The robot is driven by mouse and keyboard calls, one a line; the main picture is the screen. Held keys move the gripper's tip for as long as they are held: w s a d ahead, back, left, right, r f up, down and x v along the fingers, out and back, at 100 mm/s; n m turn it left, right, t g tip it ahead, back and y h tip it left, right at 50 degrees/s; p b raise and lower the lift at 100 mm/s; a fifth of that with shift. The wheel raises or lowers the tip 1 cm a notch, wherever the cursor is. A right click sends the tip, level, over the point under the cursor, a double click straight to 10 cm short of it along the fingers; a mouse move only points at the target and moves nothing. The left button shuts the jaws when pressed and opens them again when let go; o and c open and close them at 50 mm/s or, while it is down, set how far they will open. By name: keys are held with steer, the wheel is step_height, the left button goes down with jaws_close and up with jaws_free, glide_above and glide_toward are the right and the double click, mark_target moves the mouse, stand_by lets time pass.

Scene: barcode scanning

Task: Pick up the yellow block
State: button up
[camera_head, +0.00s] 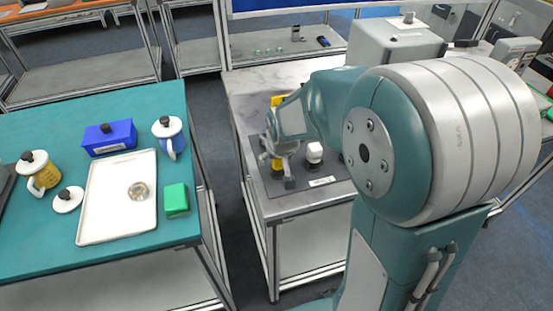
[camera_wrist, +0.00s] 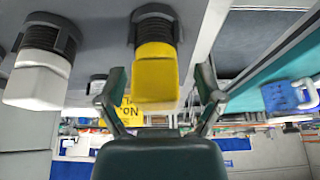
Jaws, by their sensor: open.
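The fingers are spread, one on each side, with visible gaps to the block. In the head view my gripper (camera_head: 282,168) is low over the mat and hides most of the yellow block (camera_head: 277,163). Whether the fingertips reach fully around the block cannot be told.
A white block (camera_head: 314,153) stands just right of my gripper, also in the wrist view (camera_wrist: 38,78). A yellow sign (camera_head: 277,101) is behind. A green table (camera_head: 100,262) at left holds a white tray (camera_head: 112,228), a blue box (camera_head: 109,138), a green block (camera_head: 176,199) and mugs.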

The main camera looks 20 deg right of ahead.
steer(key=shift+d, duration=0.1)
steer(key=shift+d, duration=0.1)
steer(key=c, duration=0.4)
jaws_close()
